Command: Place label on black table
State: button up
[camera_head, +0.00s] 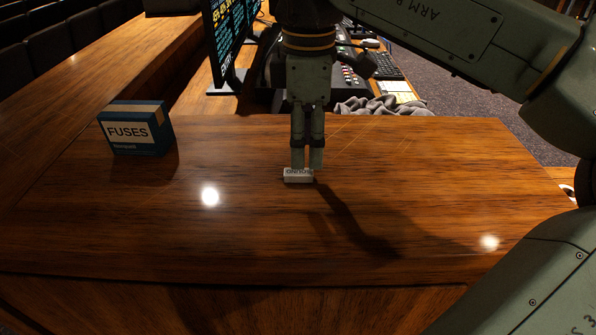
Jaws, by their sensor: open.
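A small white label block (298,176) with dark, upside-down lettering lies on the brown wooden desk top (420,190), near the middle of the view. My gripper (307,160) points down right at the label, its fingertips close over or just behind the label's far edge. The fingers are open with a narrow gap, and I cannot tell whether they touch the label. No black table can be made out in this view.
A blue fuses box (136,128) stands at the left of the desk. Behind are a monitor (230,42), a mixing console (348,70), a keyboard (388,66) and a crumpled grey cloth (375,106). The desk's front and right are clear.

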aim_at(306, 171)
jog(key=shift+f+p, duration=0.7)
jog(key=shift+f, duration=1.65)
grip_shut()
jog(key=shift+r, duration=0.2)
